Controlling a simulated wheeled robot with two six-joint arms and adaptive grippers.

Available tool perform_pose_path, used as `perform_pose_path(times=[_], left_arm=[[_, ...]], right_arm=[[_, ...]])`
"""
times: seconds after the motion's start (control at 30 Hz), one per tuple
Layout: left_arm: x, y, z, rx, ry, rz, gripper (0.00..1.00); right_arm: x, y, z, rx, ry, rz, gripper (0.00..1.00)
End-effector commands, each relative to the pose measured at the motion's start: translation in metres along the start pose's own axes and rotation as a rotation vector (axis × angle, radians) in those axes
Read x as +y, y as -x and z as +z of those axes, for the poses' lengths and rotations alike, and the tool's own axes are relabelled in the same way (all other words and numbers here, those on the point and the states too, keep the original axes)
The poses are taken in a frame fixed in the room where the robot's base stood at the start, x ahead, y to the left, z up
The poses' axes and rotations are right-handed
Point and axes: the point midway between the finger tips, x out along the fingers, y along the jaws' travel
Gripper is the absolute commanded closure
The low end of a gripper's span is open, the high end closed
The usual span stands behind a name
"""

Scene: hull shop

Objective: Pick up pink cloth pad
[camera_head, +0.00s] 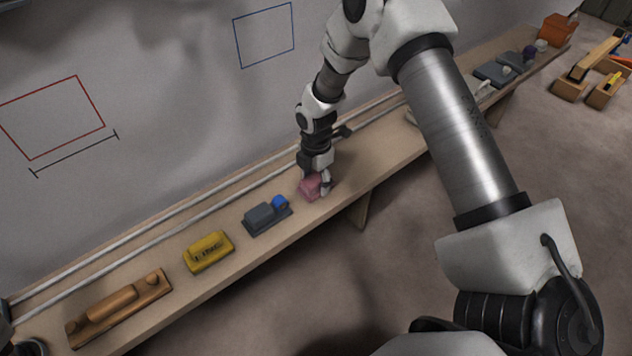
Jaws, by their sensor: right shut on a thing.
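The pink cloth pad (309,188) is at the long wooden shelf, near its middle. My right gripper (321,186) reaches down over the shelf and is shut on the pad. The fingers cover part of the pad's right side. The pad is at or very near the shelf surface; I cannot tell if it is clear of it.
On the shelf to the left lie a grey block with a blue knob (266,216), a yellow block (208,251) and a wooden sanding tool (118,308). Pale rails (165,222) run along the wall. Wooden trays (570,88) stand on the floor at far right.

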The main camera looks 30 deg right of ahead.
Motion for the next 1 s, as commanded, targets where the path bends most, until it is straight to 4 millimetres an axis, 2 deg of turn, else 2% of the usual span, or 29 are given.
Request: perform_pose_path(times=[0.23,0.47,0.67,1.0], left_arm=[[0.000,0.001,0.000,0.000,0.000,0.000,0.17],[0.000,0.005,0.000,0.000,0.000,0.000,0.17],[0.000,0.007,0.000,0.000,0.000,0.000,0.17],[0.000,0.014,0.000,0.000,0.000,0.000,0.17]], right_arm=[[-0.001,0.007,0.000,0.001,0.000,-0.002,0.75],[0.000,0.035,0.000,0.001,-0.001,0.000,0.75],[-0.031,0.039,-0.028,0.000,0.004,-0.005,0.75],[-0.102,0.050,-0.090,-0.002,0.004,-0.006,0.75]])
